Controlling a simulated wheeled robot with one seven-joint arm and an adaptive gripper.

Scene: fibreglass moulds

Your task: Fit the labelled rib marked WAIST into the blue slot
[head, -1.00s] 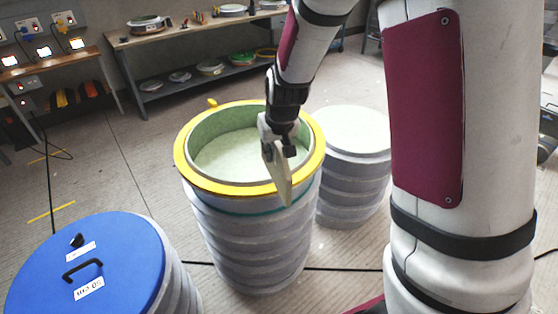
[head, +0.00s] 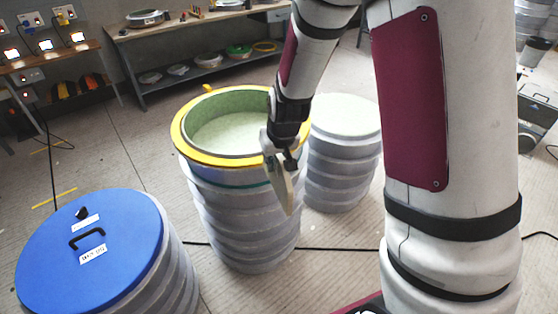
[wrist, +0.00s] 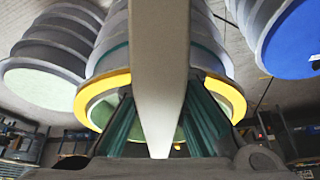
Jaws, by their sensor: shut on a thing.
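My gripper (head: 280,160) is shut on a flat pale rib (head: 284,192), which hangs down in front of the right side of the yellow-rimmed mould (head: 186,148). In the wrist view the rib (wrist: 158,70) runs up the middle between the two greenish fingers (wrist: 160,125). No label on the rib is readable. The mould is a ribbed grey drum with a pale green inside, and its yellow rim also shows in the wrist view (wrist: 95,100). A thin teal band lies below the rim. No blue slot can be made out.
A ribbed drum with a blue lid (head: 125,225), black handle and small labels stands at the front left. A pale-topped drum (head: 345,115) stands right of the mould. A workbench (head: 180,30) is behind. Cables cross the floor.

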